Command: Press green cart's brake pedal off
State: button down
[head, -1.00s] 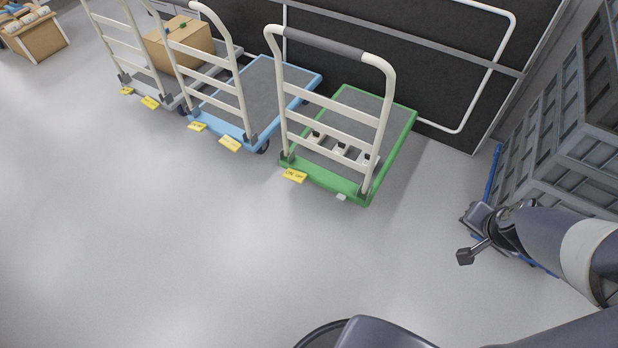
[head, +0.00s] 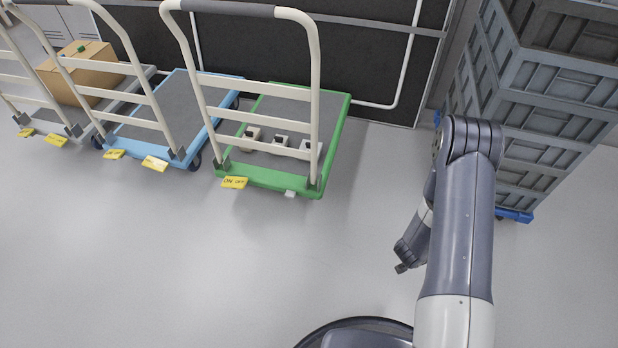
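The green cart (head: 336,135) stands against the dark wall panel, its pale push handle upright at the near side. A yellow pedal marked ON and OFF (head: 234,183) sticks out low at the left of its near edge. A small pale tab (head: 290,194) shows at the right of the same edge. Several small white-and-dark objects (head: 279,143) sit on its deck behind the handle bars. My gripper (head: 401,268) is at the end of my arm, low over the floor, to the right of and nearer than the cart, touching nothing. Its fingers are too small and turned away to read.
A blue cart (head: 190,85) with yellow pedals stands close to the left of the green one. A grey cart (head: 75,128) with a cardboard box (head: 84,73) is further left. Stacked grey crates (head: 545,110) stand at right on a blue base (head: 514,215). The floor in front is clear.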

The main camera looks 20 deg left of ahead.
aim_at(234, 183)
jog(key=i+j+u, duration=0.1)
jog(key=j+u, duration=0.15)
jog(key=j, duration=0.2)
jog(key=i+j+u, duration=0.2)
jog(key=j, duration=0.25)
jog(key=i+j+u, duration=0.25)
jog(key=j, duration=0.2)
jog(key=i+j+u, duration=0.2)
jog(key=j, duration=0.2)
jog(key=i+j+u, duration=0.25)
jog(key=k+j, duration=0.1)
